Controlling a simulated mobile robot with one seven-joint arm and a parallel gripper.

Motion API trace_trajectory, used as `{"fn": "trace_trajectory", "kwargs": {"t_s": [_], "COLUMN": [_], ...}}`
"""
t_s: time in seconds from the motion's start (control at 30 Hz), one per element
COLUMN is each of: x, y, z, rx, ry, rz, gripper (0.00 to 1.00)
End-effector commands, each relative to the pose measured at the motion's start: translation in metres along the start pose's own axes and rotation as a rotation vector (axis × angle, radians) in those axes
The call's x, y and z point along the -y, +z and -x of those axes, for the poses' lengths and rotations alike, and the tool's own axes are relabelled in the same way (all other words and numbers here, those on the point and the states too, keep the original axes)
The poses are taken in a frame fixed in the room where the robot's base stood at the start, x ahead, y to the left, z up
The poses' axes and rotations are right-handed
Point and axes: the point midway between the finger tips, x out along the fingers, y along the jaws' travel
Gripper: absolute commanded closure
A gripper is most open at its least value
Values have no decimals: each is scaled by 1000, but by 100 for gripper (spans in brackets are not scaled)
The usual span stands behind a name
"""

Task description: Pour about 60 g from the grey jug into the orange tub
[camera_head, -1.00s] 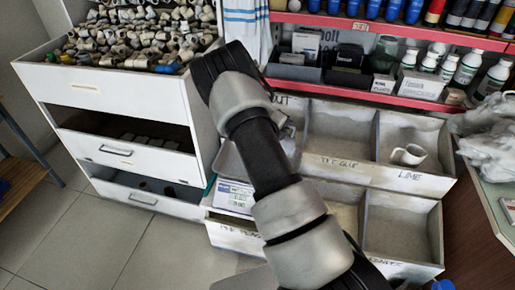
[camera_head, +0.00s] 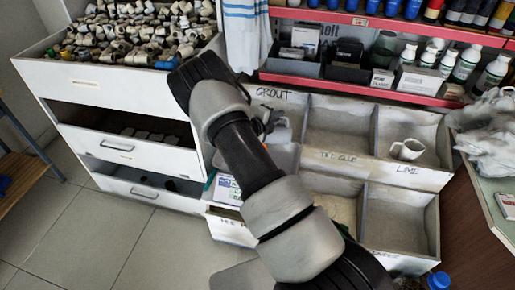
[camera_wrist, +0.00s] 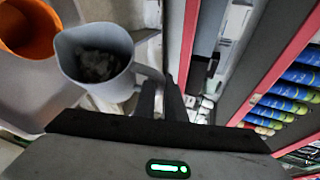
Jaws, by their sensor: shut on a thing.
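The grey jug (camera_wrist: 93,62) is in the wrist view, its open mouth facing the camera, with dark grey lumpy contents inside. My gripper (camera_wrist: 162,98) is shut on the jug's handle at its right side. The orange tub (camera_wrist: 29,27) is at the top left of the wrist view, partly cut off by the frame. The jug's rim is just right of the tub, with a small gap between them in the picture. The tub's contents are not clear. In the head view, my arm hides the tub, and I cannot make out the jug clearly.
Divided bins (camera_head: 338,157) stand beyond my arm, with a white mug (camera_head: 407,150) in the one marked LIME. A red-edged shelf (camera_head: 365,86) with bottles and boxes is behind. A drawer cabinet (camera_head: 122,88) full of fittings stands left. Floor (camera_head: 80,238) is clear at lower left.

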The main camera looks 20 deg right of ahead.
Motion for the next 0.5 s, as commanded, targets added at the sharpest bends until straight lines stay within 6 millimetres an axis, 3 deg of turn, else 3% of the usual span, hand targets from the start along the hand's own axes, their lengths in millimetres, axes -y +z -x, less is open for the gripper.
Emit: {"fn": "trace_trajectory", "kwargs": {"t_s": [0.5], "x": [3], "y": [7], "z": [6], "rx": [-13], "ry": [-41], "rz": [40], "gripper": [100]}}
